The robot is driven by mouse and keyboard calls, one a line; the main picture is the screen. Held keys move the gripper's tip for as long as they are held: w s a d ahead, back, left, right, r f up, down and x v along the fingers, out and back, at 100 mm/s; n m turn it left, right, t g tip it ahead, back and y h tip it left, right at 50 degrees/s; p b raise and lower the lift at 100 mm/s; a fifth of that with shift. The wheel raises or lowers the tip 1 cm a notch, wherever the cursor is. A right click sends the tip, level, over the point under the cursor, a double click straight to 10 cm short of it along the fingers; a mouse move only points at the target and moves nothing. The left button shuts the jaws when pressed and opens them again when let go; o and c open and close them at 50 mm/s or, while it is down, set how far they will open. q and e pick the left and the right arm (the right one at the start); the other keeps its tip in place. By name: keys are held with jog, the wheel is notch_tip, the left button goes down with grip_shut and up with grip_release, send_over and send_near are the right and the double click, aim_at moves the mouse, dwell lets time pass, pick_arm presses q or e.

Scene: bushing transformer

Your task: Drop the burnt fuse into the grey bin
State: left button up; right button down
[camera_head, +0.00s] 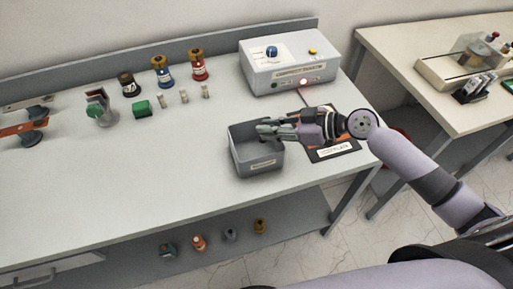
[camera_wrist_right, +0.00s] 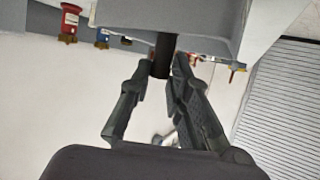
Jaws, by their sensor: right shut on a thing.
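My right gripper (camera_head: 266,131) is over the open top of the grey bin (camera_head: 262,165) on the table. In the right wrist view, my right gripper (camera_wrist_right: 165,68) is shut on a dark cylinder, the burnt fuse (camera_wrist_right: 163,52), gripped between the fingertips. A grey surface, probably the bin (camera_wrist_right: 205,18), fills the top of that view behind the fuse. In the head view the fuse is not clearly visible at the fingers. My left gripper is not in view.
A control box (camera_head: 290,65) with a lit red lamp stands behind the bin. A dark labelled mat (camera_head: 333,150) lies right of it. The table's front left is clear.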

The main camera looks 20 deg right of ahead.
jog(key=c, duration=1.6)
grip_release()
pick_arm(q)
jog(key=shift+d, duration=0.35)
pick_arm(e)
jog(key=shift+o, duration=0.9)
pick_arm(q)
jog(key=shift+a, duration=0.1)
pick_arm(e)
jog(key=v, duration=1.2)
jog(key=shift+d, duration=0.1)
